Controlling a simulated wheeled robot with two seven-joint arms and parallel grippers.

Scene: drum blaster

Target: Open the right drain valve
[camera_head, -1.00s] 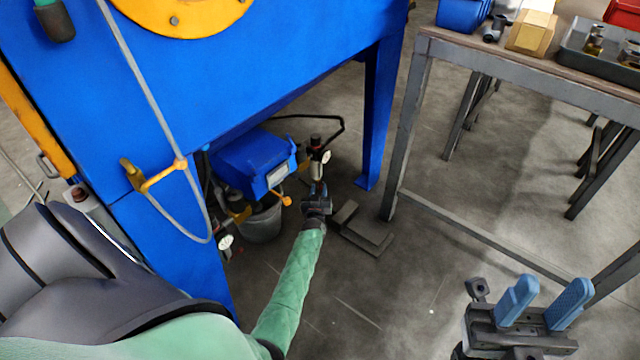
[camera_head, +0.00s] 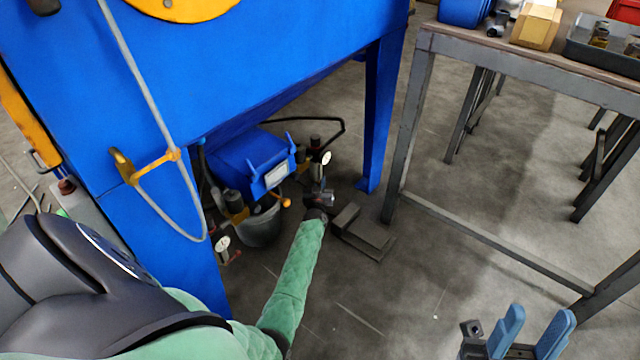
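Under the blue machine (camera_head: 290,75), a dark fitting with a round white gauge (camera_head: 326,157) stands at the right of a blue box with a pale label (camera_head: 277,175). A small orange knob (camera_head: 286,202) shows below the box. I cannot tell which part is the right drain valve. My green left arm reaches down there. Its dark gripper (camera_head: 319,199) is just below the gauge fitting; its fingers blend with the parts around it, so opening and contact are unclear. My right gripper (camera_head: 541,313) is at the bottom right, its blue fingers apart and empty, partly cut off.
A dark bucket (camera_head: 262,226) and a second gauge (camera_head: 222,243) are left of my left arm. A workbench (camera_head: 530,60) stands at right, with open floor in front.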

